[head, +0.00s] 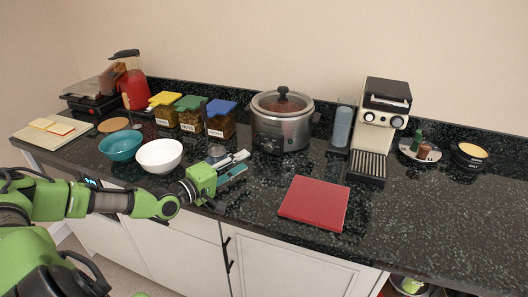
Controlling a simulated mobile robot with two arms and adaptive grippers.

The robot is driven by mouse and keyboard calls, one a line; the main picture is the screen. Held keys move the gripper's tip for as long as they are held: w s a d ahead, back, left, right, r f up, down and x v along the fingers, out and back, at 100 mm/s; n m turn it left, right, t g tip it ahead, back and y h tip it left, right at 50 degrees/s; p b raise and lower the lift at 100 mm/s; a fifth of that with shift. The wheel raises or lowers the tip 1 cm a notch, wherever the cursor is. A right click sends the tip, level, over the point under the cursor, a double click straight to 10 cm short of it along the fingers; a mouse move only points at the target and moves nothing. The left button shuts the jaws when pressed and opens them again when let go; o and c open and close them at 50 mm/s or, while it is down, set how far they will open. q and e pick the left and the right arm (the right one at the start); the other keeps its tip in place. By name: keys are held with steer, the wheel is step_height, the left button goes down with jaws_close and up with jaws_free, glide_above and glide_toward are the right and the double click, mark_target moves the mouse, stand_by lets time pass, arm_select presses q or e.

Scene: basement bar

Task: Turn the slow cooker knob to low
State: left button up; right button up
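A silver slow cooker (283,121) with a glass lid and dark lid handle stands at the back of the dark counter. Its control knob (269,146) is on the dark panel at its lower front; I cannot read the knob's setting. My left gripper (240,164) is in front of the cooker, to the left of the knob and a little below it in the picture. It points right, with its two fingers apart and nothing seen between them. It looks apart from the cooker. My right gripper does not show.
A red cutting board (314,203) lies at the counter front, right of my gripper. A white bowl (159,156) and a teal bowl (120,146) stand to the left. Lidded jars (221,121) stand left of the cooker, an espresso machine (381,125) right of it.

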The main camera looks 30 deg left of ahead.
mark_target(267, 149)
arm_select(q)
steer(key=w, duration=0.3)
steer(key=w+d, duration=0.1)
steer(key=w, duration=0.3)
steer(key=w+f, duration=0.1)
steer(key=w, duration=0.2)
steer(key=shift+w+d, duration=0.3)
steer(key=c, duration=0.8)
